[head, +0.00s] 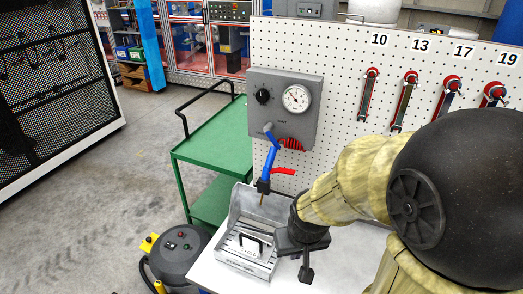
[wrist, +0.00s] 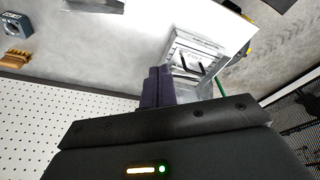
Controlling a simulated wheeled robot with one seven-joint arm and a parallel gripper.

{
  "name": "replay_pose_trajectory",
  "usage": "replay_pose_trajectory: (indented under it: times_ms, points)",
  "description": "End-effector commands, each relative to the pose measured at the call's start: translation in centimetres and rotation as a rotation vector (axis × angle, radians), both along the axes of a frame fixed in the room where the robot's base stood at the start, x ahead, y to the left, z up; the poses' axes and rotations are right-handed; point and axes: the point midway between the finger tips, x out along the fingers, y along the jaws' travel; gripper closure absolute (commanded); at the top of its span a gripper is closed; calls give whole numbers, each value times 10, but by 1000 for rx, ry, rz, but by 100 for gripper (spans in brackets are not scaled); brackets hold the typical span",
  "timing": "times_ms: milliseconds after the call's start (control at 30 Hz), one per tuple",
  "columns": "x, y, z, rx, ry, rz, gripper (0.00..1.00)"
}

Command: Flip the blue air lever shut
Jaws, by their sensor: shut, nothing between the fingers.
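The blue lever (head: 273,145) hangs from a grey hub on the front of the grey air panel (head: 284,110), pointing downward. A blue piece with a red lever and a thin brass tip continues below it; I cannot tell exactly where the two parts divide. A red coiled hose is beside the blue lever. My gripper (head: 306,274) is low and to the right of the lever, clearly apart from it, near the open metal box. In the wrist view its dark fingers (wrist: 157,72) are together and empty. The blue lever does not show in the wrist view.
A metal box (head: 233,262) with a black handle stands on the white bench; it also shows in the wrist view (wrist: 198,40). Red-ended tools (head: 411,95) hang on the pegboard at right. A green cart (head: 215,140) and a grey vacuum (head: 180,255) stand left.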

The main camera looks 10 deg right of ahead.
Motion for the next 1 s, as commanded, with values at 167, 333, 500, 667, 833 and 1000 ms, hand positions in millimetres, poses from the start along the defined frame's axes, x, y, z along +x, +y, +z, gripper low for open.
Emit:
replay_pose_trajectory:
  times_ms: [167, 333, 500, 667, 833, 1000]
  points:
    - [0, 0, 0, 0, 0, 0, 100]
    - [4, 1, -1, -3, -5, 17, 100]
    - [28, 4, -9, -31, -31, 110, 100]
    - [64, 0, -26, -133, -82, 269, 100]
    - [104, -9, -40, -324, -140, 469, 100]
    - [143, -21, -40, -588, -192, 693, 100]
